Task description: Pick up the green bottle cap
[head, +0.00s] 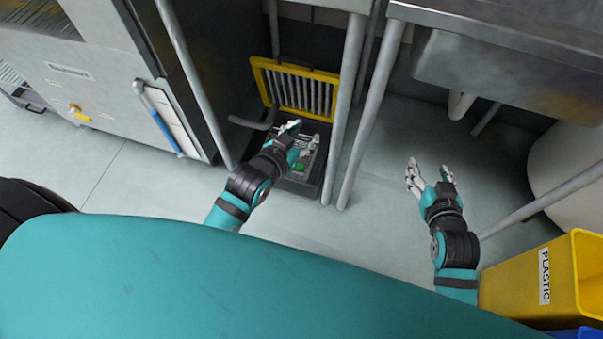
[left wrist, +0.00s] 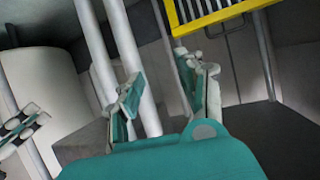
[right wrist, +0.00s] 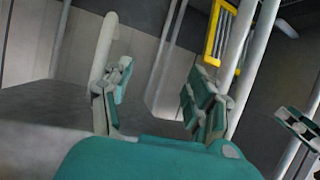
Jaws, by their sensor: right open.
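A small green item, which looks like the green bottle cap (head: 299,167), lies low in a dark, open-topped bin (head: 308,188) between the metal legs. My left gripper (head: 301,136) is over that bin, just above the green item in the picture; I cannot tell the height gap. Its fingers are spread and empty in the left wrist view (left wrist: 165,75). My right gripper (head: 429,170) is open and empty over bare floor to the right. Its spread fingers also show in the right wrist view (right wrist: 160,85). Neither wrist view shows the cap.
A yellow-framed grate (head: 296,88) stands upright behind the bin. Metal legs (head: 345,110) rise close to the bin's right side. A steel cabinet (head: 110,75) is at the left and a yellow PLASTIC bin (head: 520,280) at the lower right. Floor (head: 390,215) around my right gripper is clear.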

